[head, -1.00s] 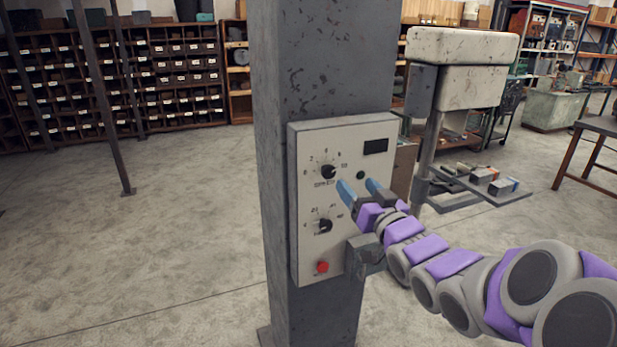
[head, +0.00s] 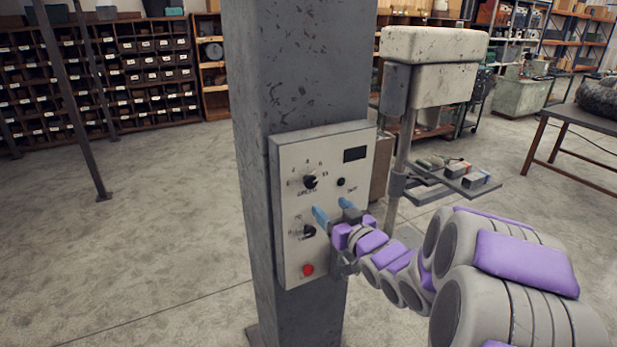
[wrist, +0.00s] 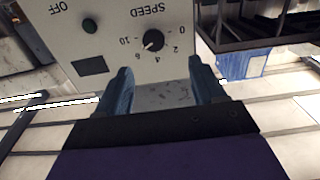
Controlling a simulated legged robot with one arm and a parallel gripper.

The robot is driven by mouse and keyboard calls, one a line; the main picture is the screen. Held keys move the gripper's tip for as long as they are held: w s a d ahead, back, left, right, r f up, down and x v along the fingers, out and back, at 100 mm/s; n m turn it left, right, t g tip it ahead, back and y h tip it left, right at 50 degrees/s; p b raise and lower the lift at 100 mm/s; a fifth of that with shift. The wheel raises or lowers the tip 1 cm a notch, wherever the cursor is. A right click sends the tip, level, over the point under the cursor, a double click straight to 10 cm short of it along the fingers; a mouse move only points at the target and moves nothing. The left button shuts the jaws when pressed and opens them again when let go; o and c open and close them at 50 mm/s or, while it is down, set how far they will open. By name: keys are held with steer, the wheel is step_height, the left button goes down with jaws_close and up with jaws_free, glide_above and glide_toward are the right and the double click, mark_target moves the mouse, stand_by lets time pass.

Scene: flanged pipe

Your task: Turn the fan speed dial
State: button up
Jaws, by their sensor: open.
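The control panel (head: 290,232) is a pale box fixed to a dark grey column. Its upper black dial (head: 310,182), marked SPEED, has a numbered scale around it. The SPEED dial (wrist: 153,40) appears upside down in the wrist view, beyond and between the fingertips, with its scale running from 0 to 10. A lower black dial (head: 308,231) sits beneath it on the panel. My gripper (head: 333,210) is open and empty in front of the panel, below and right of the SPEED dial. Its blue fingers (wrist: 160,78) frame the lower wrist view and appear apart from the dial.
The panel also has a red button (head: 307,270), a dark display (head: 355,154) and a small dark button (head: 341,182). The column (head: 300,70) stands upright behind it. A pale machine with a tray (head: 455,183) stands at right.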

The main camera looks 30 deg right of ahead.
mark_target(312, 185)
steer(key=w, duration=1.2)
steer(key=shift+w, duration=0.1)
steer(key=shift+w+d+f, duration=0.1)
steer(key=shift+d, duration=0.7)
steer(key=shift+c, duration=0.8)
steer(key=shift+a, duration=0.5)
steer(key=c, duration=0.4)
steer(key=shift+d, duration=0.15)
steer(key=c, duration=0.5)
